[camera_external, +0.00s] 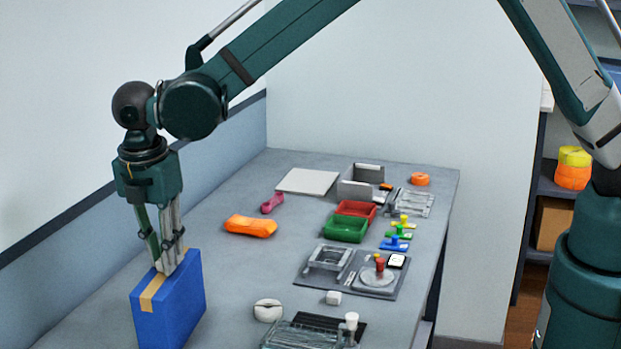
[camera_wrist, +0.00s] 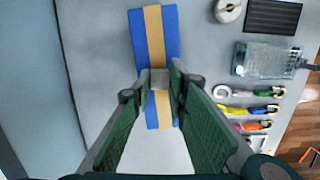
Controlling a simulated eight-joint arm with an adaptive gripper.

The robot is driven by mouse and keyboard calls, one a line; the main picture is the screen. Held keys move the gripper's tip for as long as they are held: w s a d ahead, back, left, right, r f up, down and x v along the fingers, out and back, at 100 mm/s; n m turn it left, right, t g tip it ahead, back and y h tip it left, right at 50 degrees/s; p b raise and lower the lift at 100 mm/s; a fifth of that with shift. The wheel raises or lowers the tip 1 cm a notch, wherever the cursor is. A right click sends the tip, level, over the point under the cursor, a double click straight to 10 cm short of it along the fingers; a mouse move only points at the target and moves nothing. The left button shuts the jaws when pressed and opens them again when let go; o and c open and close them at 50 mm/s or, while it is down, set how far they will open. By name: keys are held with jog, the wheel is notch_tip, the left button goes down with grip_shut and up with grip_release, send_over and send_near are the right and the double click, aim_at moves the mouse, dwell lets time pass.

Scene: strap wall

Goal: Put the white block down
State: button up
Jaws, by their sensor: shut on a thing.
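My gripper (camera_external: 172,268) points straight down at the top of a blue box (camera_external: 180,305) with a tan strip. In the wrist view, the fingers (camera_wrist: 160,82) are closed on a small pale block (camera_wrist: 159,76), which looks like the white block. It lies in front of the blue box (camera_wrist: 138,35) and its strip. I cannot tell whether the pale block touches the box. In the external view the fingers and box hide it. Another small white block (camera_external: 333,297) sits on the table, clear of my gripper.
A round white item (camera_external: 268,310) and a clear tray (camera_external: 300,337) lie right of the box. Green (camera_external: 346,229) and red (camera_external: 356,209) bins and an orange case (camera_external: 250,226) stand farther back. Grey table is bare between the box and the orange case.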

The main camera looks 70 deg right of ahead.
jog(key=shift+f, duration=0.15)
jog(key=o, duration=0.7)
notch_tip(320, 180, up, 12)
jog(key=a, duration=0.1)
jog(key=shift+a, duration=0.25)
dwell(0.4)
dwell(0.6)
